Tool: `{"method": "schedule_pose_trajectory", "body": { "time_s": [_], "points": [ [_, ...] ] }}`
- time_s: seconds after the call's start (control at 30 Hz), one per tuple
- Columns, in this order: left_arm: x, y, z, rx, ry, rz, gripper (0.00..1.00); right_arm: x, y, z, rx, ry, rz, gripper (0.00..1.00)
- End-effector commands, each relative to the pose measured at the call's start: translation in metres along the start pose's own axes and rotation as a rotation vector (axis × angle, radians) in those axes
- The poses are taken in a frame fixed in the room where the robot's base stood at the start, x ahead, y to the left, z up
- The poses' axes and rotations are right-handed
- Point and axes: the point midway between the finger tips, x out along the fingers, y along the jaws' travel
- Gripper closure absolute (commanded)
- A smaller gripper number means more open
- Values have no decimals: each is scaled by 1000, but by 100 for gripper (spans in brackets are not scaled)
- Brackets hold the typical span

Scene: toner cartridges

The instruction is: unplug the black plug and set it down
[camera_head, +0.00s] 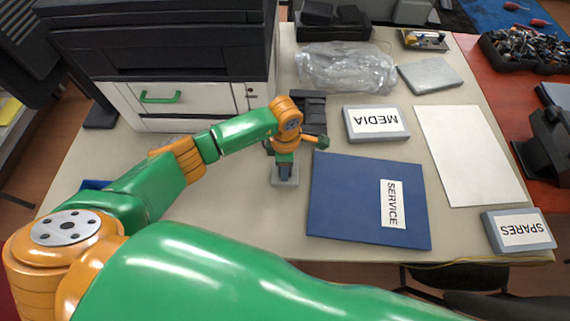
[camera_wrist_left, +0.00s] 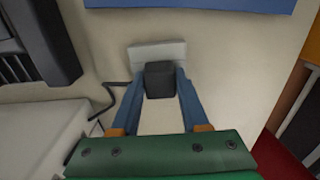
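The black plug (camera_wrist_left: 160,80) is a dark block close against a pale grey socket block (camera_wrist_left: 157,53). A dark cable (camera_wrist_left: 104,107) runs off to the left of it in the left wrist view. My left gripper (camera_wrist_left: 161,88) has one blue finger on each side of the plug, and the fingers appear to touch it. In the head view my left gripper (camera_head: 285,171) points down at the grey socket block (camera_head: 285,182) on the table. It hides most of the plug there. Whether the plug is fully seated cannot be told. My right gripper is not in view.
A blue SERVICE folder (camera_head: 350,205) lies right of the socket block, with a MEDIA box (camera_head: 353,127) behind it. A black and white printer (camera_head: 200,92) stands at the back left. Bare table (camera_head: 240,220) lies in front and left of the socket block.

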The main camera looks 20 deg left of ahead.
Motion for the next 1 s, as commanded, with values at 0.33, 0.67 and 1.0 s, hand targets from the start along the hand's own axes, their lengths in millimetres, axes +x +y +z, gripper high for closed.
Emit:
{"method": "schedule_pose_trajectory", "body": {
  "time_s": [0.33,0.67,1.0],
  "points": [
    [0,0,0,0,-1,1,100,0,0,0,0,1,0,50],
    [-10,1,0,0,-1,3,100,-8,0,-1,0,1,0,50],
    [-22,0,0,1,-1,2,100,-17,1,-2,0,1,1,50]
  ]
}}
